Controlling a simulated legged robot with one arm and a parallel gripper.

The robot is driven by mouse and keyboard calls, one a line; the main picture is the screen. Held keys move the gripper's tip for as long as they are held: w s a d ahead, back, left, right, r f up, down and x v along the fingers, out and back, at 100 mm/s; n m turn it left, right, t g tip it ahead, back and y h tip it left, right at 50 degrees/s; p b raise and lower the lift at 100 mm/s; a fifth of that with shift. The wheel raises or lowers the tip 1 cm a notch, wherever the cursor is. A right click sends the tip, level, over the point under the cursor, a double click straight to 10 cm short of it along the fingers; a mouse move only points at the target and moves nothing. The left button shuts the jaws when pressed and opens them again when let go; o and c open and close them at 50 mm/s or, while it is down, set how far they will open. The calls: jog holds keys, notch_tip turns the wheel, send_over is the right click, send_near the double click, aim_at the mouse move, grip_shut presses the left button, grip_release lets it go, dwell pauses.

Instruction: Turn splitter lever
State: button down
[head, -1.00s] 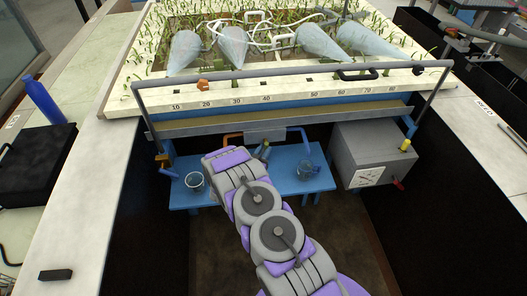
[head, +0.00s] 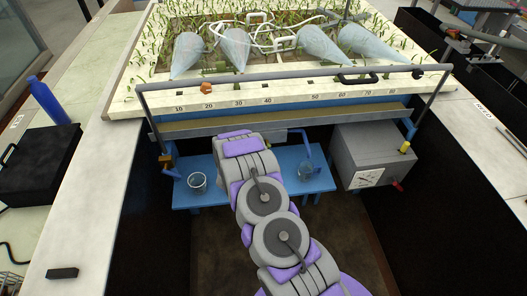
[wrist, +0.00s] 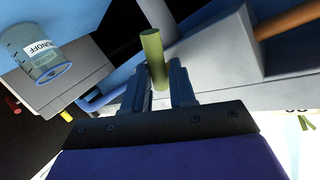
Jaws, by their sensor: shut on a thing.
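The splitter lever is a stubby olive-green handle (wrist: 153,58) in the wrist view. It stands between the two dark fingers of my gripper (wrist: 167,88), which are shut on it. The lever comes up beside a grey splitter box (wrist: 215,42). In the head view only part of the splitter box (head: 276,138) shows, behind the purple and grey links of my arm. My arm hides the lever and my gripper there.
A clear jug marked RUNOFF (wrist: 40,50) is near the lever; another clear beaker (head: 197,182) stands on the blue bench (head: 215,200). A grey box with a dial (head: 372,150) is at right. A rail (head: 290,73) crosses above.

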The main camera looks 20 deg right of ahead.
jog(key=shift+s+d+m+y, duration=0.15)
jog(key=shift+m+y, duration=0.15)
jog(key=shift+m, duration=0.1)
dwell(0.3)
jog(key=c, duration=1)
grip_release()
jog(key=shift+d, duration=0.1)
jog(key=v, duration=0.5)
jog(key=p+v, duration=0.1)
jog(key=v, duration=0.5)
jog(key=p+v, duration=0.1)
jog(key=v, duration=0.5)
jog(key=shift+r, duration=0.3)
